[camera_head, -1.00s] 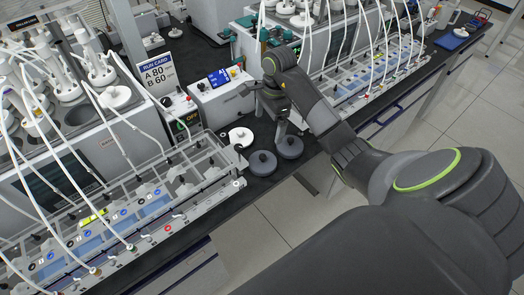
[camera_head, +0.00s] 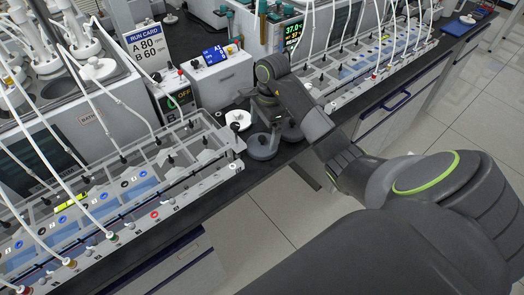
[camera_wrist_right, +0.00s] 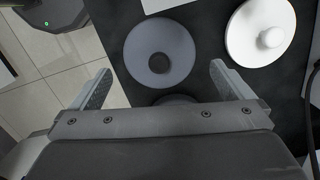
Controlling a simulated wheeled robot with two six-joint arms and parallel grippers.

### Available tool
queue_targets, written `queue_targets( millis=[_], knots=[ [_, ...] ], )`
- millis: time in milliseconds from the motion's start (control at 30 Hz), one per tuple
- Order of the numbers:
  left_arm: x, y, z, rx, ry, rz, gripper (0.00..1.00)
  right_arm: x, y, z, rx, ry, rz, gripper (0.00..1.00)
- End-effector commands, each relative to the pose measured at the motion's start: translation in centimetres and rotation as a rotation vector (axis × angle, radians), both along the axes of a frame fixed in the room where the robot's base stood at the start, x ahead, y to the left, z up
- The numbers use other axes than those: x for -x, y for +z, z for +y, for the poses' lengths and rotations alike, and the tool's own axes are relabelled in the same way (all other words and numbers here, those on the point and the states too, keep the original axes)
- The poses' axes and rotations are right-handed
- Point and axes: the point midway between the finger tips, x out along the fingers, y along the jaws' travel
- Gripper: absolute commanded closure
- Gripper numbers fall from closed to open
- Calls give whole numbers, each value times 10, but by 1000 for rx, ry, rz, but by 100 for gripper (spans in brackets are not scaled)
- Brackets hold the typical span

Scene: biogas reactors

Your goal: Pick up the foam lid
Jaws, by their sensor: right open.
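A round grey lid (camera_head: 262,149) with a dark central knob lies flat on the black bench; it also shows in the right wrist view (camera_wrist_right: 178,66). A white lid (camera_head: 237,117) with a white knob lies beside it, and shows at upper right in the wrist view (camera_wrist_right: 262,22). A second grey lid (camera_head: 294,134) is partly hidden by my arm. I cannot tell for sure which is the foam lid. My right gripper (camera_wrist_right: 158,72) is open and empty, its fingers on either side of the first grey lid in the wrist view, apparently above it. My left gripper is not in view.
A long grey rack (camera_head: 237,167) with tubes stands left of the lids. A control box (camera_head: 222,78) and a run card sign (camera_head: 146,43) stand behind. Another rack (camera_head: 360,68) stands to the right. The bench's front edge is close to the lids.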

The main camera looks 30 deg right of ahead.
Motion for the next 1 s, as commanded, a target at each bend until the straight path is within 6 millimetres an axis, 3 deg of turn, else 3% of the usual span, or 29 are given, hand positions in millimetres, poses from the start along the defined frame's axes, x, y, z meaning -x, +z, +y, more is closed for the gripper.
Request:
queue_targets(
  millis=[400, 633, 867, 1000],
  knots=[
    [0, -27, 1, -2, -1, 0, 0, 0, -29, 4, 0, 0, 0, 0],
    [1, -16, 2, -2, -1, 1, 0, 0, -57, 9, -1, -2, 3, 0],
    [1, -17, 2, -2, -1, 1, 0, 0, -60, 9, 1, 0, 0, 0],
    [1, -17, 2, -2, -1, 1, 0, 0, -60, 9, 1, 0, 0, 18]
  ],
)
